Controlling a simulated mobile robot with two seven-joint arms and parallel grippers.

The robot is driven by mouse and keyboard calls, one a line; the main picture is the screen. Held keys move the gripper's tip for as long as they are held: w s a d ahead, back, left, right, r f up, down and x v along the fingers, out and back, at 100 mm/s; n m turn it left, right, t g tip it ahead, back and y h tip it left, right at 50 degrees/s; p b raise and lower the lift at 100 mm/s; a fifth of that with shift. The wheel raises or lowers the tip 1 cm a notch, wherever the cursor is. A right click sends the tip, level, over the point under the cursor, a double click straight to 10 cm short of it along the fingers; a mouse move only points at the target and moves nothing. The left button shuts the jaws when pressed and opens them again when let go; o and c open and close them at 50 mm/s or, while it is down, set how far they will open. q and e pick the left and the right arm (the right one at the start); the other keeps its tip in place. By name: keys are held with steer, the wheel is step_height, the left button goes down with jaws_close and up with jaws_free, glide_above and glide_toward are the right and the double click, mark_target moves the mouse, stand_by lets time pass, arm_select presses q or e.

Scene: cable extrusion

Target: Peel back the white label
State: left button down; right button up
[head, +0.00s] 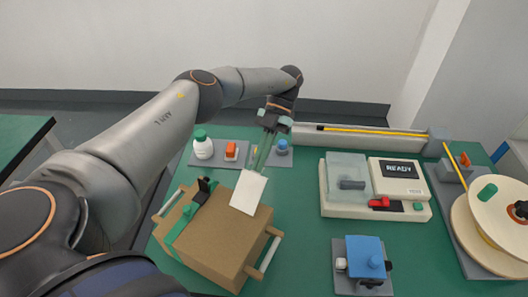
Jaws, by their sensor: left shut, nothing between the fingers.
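The white label (247,194) is a flat white rectangle at the far right corner of a brown box (217,237). It looks tilted against the box top; I cannot tell how much of it is stuck down. My left gripper (260,166) points down from the far side, its slim fingertips at the label's upper edge. It is shut with nothing between the fingers; I cannot tell whether it touches the label. My right gripper is not in view.
The box has a green strap (183,227) with a black buckle (205,187) and side handles. A grey tray (210,160) with small items lies behind it. A machine reading READY (400,185), a blue device (365,255) and a cable reel (490,230) stand to the right.

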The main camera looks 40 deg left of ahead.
arm_select(q)
steer(key=shift+r, duration=0.1)
stand_by(0.6)
steer(key=shift+r, duration=0.95)
step_height(320, 180, up, 3)
steer(key=shift+s+f, duration=0.1)
steer(key=shift+s, duration=0.05)
step_height(320, 180, up, 5)
glide_above(259, 185)
steer(key=s+d+r+b, duration=0.1)
steer(key=s+d+r, duration=0.3)
steer(key=s, duration=0.3)
steer(key=shift+s+d+r, duration=0.3)
steer(key=shift+s+d, duration=0.05)
steer(key=shift+d, duration=0.45)
